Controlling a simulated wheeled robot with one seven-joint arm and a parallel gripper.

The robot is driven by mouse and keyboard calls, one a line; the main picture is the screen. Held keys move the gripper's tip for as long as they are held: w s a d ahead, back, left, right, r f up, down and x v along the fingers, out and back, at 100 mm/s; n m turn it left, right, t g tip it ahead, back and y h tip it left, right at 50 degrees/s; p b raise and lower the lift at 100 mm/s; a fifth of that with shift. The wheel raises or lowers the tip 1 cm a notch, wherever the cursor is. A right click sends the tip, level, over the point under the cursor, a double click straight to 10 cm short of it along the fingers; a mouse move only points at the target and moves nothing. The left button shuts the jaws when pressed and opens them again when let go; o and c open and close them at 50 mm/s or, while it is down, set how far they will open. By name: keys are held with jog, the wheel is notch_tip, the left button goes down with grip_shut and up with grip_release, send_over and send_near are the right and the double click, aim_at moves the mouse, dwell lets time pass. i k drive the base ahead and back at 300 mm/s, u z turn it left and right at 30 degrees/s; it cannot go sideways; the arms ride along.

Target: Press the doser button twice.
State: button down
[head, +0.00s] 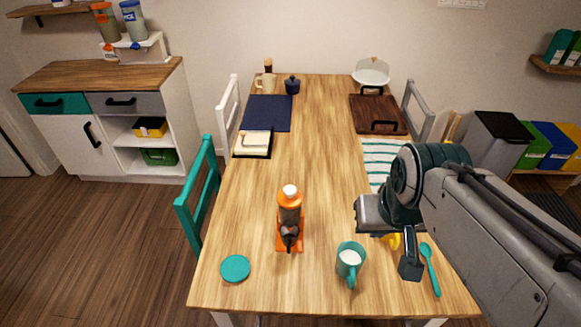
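No part clearly marked as a doser button can be made out in the head view. A white unit (141,50) with two clear lidded containers, one orange (105,22) and one blue (133,20), stands on the cabinet at the upper left; I cannot tell whether it is the doser. An orange bottle-like thing (290,203) with a white top and a dark front part stands on an orange base on the table. My gripper (408,266) points down over the table's right front, apart from both. Its finger gap does not show clearly.
A teal mug (350,262) with white contents, a teal spoon (430,270) and a teal disc (236,268) are near the table's front. A yellow thing (393,240) is partly hidden by my gripper. A teal chair (199,196) stands at the left. The table's middle (325,150) is clear.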

aim_at(289, 191)
jog(key=z, duration=2.4)
jog(key=k, duration=1.45)
jog(key=u, duration=1.65)
jog(key=i, duration=0.55)
jog(key=u, duration=0.1)
